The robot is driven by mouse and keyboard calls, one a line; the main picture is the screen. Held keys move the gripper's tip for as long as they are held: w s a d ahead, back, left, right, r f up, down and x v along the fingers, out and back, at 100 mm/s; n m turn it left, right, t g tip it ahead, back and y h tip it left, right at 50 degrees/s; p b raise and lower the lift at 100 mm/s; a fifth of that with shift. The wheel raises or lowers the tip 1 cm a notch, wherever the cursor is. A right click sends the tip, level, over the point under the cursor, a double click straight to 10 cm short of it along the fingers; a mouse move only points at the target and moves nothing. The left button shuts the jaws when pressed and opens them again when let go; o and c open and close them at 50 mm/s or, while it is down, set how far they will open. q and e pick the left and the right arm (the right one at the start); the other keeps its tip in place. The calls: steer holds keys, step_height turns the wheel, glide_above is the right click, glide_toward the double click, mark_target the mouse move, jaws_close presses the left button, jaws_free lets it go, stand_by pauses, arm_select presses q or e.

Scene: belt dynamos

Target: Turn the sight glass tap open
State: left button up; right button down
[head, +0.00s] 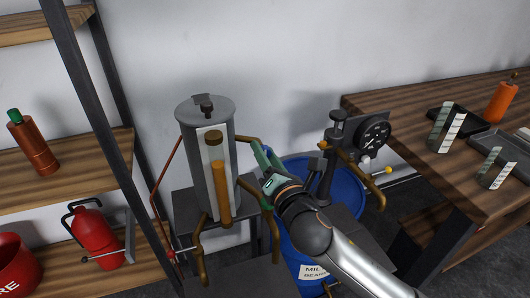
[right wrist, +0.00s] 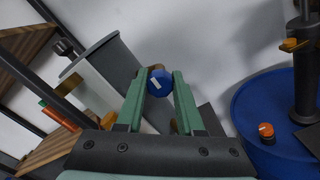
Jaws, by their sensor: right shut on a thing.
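A grey upright cylinder (head: 190,150) with a lid stands left of centre in the head view, with an amber sight tube (head: 221,190) on a pale strip at its front. Brass pipes (head: 245,139) run out from its side. My right gripper (head: 262,155) reaches to the right of the cylinder, at the end of the upper pipe. In the right wrist view its green fingers are shut on a round blue knob (right wrist: 159,84) with a white mark. The knob is hidden behind the fingers in the head view. My left gripper is not in view.
A blue drum (head: 350,187) with a black pump post (head: 330,160) and a round gauge (head: 374,132) stands right of my arm. Wooden shelves with a red extinguisher (head: 92,235) are at left. A wooden table (head: 420,95) with trays and cylinders is at right.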

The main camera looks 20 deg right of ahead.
steer(key=m+p, duration=0.1)
steer(key=m, duration=0.2)
steer(key=shift+r+m+p, duration=0.1)
steer(key=shift+m+p, duration=0.3)
steer(key=m+p, duration=0.1)
steer(key=m, duration=0.3)
steer(key=shift+m, duration=0.3)
steer(key=m+p, duration=0.2)
steer(key=m, duration=0.3)
steer(key=shift+m+p, duration=0.55)
steer(key=shift+m, duration=1.65)
steer(key=c, duration=0.5)
jaws_free()
steer(key=shift+f, duration=0.2)
